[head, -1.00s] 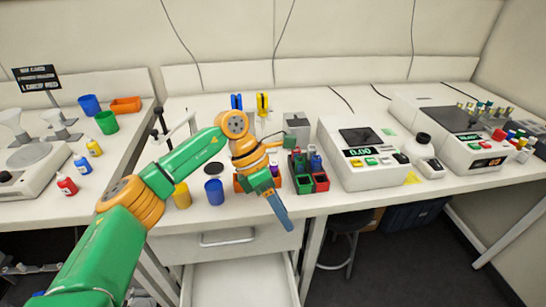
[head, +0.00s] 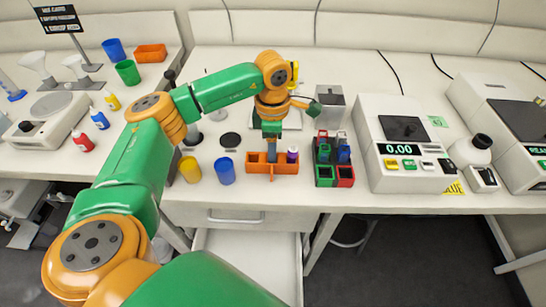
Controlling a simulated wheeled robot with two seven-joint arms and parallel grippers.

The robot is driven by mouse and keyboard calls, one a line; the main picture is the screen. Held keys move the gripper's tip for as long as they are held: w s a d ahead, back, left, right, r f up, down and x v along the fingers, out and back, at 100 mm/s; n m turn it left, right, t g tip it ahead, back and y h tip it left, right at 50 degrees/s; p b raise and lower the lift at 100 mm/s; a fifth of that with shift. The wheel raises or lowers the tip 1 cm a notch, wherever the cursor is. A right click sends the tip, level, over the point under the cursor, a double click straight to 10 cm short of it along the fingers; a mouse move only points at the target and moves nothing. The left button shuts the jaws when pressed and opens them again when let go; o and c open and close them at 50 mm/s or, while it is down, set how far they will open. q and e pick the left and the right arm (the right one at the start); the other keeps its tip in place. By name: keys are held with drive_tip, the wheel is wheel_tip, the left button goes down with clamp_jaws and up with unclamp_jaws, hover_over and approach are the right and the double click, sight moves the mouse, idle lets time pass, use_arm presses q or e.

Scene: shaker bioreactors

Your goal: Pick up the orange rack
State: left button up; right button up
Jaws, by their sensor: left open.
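The orange rack (head: 259,169) sits near the front edge of the bench in the head view, just left of a rack of dark coloured compartments. My right gripper is out of view.
A blue cup (head: 225,171) and a yellow cup (head: 190,170) stand left of the rack. The dark compartment rack (head: 325,174) and a scale (head: 405,176) are to the right. A drawer (head: 244,263) is open below. An orange bin (head: 150,52) sits at the back left.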

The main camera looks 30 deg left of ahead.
use_arm(q)
drive_tip(key=shift+w+f, duration=0.15)
drive_tip(key=shift+w, duration=0.2)
drive_tip(key=shift+c, duration=0.4)
drive_tip(key=shift+s, duration=0.2)
clamp_jaws()
drive_tip(key=shift+w, duration=0.1)
